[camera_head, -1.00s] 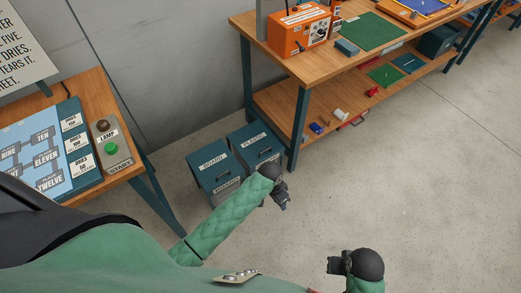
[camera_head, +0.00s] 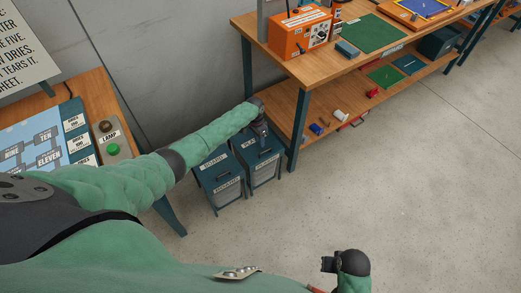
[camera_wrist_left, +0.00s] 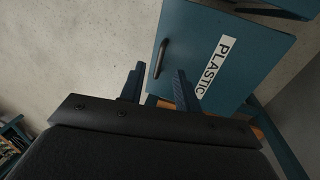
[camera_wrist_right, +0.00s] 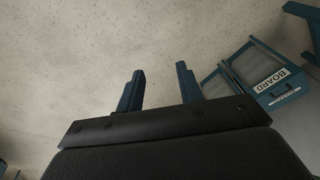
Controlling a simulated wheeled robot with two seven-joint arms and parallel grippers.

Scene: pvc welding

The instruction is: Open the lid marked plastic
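The bin marked PLASTIC (camera_head: 262,172) stands on the floor by the wooden workbench, with its blue lid shut. In the left wrist view its lid (camera_wrist_left: 253,62) shows the PLASTIC label and a dark bar handle (camera_wrist_left: 161,58). My left gripper (camera_head: 263,139) is over this lid in the head view. In the left wrist view my left gripper (camera_wrist_left: 158,80) is open and empty, with the handle just beyond its fingertips, apparently apart from them. My right gripper (camera_wrist_right: 160,75) is open and empty over the floor; it also shows in the head view (camera_head: 328,264).
The bin marked BOARD (camera_head: 218,185) stands directly left of the PLASTIC bin, lid shut. The workbench (camera_head: 300,95) stands close behind and right. The floor at right is clear.

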